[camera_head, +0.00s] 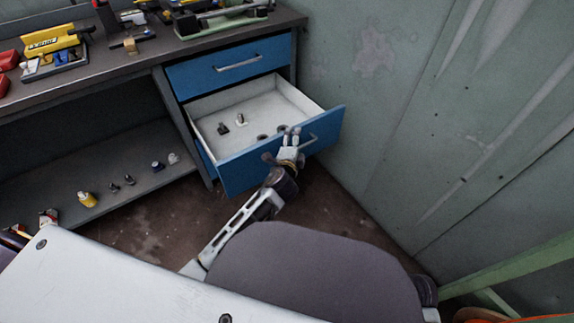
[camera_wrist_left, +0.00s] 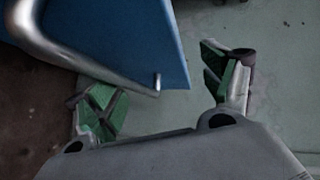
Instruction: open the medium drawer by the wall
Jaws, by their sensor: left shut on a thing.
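The medium drawer (camera_head: 235,172) is blue-fronted and white inside. It stands pulled out, under a shut blue top drawer (camera_head: 225,68), by the green wall. Its metal handle (camera_head: 313,139) is partly hidden behind my left gripper (camera_head: 291,138), which is at the drawer's front. In the left wrist view, the bent handle (camera_wrist_left: 75,58) and the blue drawer front (camera_wrist_left: 130,38) show at upper left. My right gripper is not in view.
Small parts (camera_head: 240,119) lie inside the drawer. The workbench top (camera_head: 125,62) holds tools and bins, and its lower shelf (camera_head: 120,195) holds several small items. The green wall (camera_head: 400,110) stands close to the drawer's right. A green frame (camera_head: 520,263) is at lower right.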

